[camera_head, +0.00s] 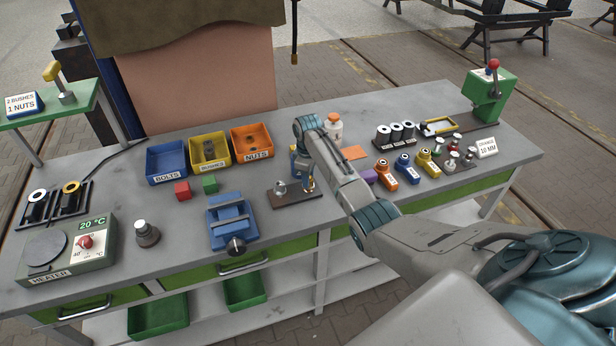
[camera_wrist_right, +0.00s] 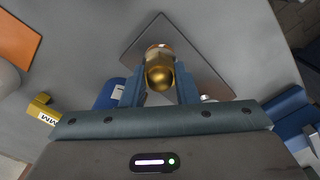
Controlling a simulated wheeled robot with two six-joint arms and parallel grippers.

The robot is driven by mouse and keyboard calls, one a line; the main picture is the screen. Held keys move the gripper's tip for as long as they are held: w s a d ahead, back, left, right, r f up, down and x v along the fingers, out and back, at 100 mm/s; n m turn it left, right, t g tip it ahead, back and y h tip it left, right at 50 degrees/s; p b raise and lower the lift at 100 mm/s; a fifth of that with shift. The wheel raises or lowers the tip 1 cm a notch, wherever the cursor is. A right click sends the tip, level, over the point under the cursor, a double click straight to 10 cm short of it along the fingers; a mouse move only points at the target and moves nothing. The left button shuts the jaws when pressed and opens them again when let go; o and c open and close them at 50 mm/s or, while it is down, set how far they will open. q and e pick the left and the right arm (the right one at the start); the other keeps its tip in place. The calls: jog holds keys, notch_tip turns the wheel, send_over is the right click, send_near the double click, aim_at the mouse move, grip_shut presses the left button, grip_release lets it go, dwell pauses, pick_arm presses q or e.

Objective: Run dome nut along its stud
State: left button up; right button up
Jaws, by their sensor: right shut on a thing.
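The dome nut (camera_wrist_right: 160,74) is brass-coloured and rounded, and it sits between the two blue fingers of my right gripper (camera_wrist_right: 160,88) in the wrist view. The gripper is shut on it. In the head view my right gripper (camera_head: 303,176) reaches down over the right end of a brown base plate (camera_head: 297,199). The plate also shows beyond the nut in the wrist view (camera_wrist_right: 204,54). A coppery ring or collar shows just past the nut; the stud itself is hidden. A silver dome-shaped piece (camera_head: 280,187) stands at the plate's left end. My left gripper is out of view.
A blue vice (camera_head: 232,222) stands left of the plate, with red (camera_head: 182,190) and green (camera_head: 209,184) blocks behind it. Blue, yellow and orange bins (camera_head: 252,141) stand farther back. Bare bench lies in front of the plate.

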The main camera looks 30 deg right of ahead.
jog(key=m, duration=0.5)
jog(key=shift+w+d+r+m, duration=0.15)
jog(key=shift+w+r+m, duration=0.05)
jog(key=shift+r+m, duration=0.1)
jog(key=m, duration=2)
jog(key=shift+m, duration=0.4)
jog(key=shift+o, duration=0.2)
jog(key=m, duration=0.5)
jog(key=shift+r, duration=0.1)
jog(key=m, duration=0.5)
jog(key=shift+m, duration=0.4)
jog(key=m, duration=0.5)
jog(key=shift+c, duration=0.2)
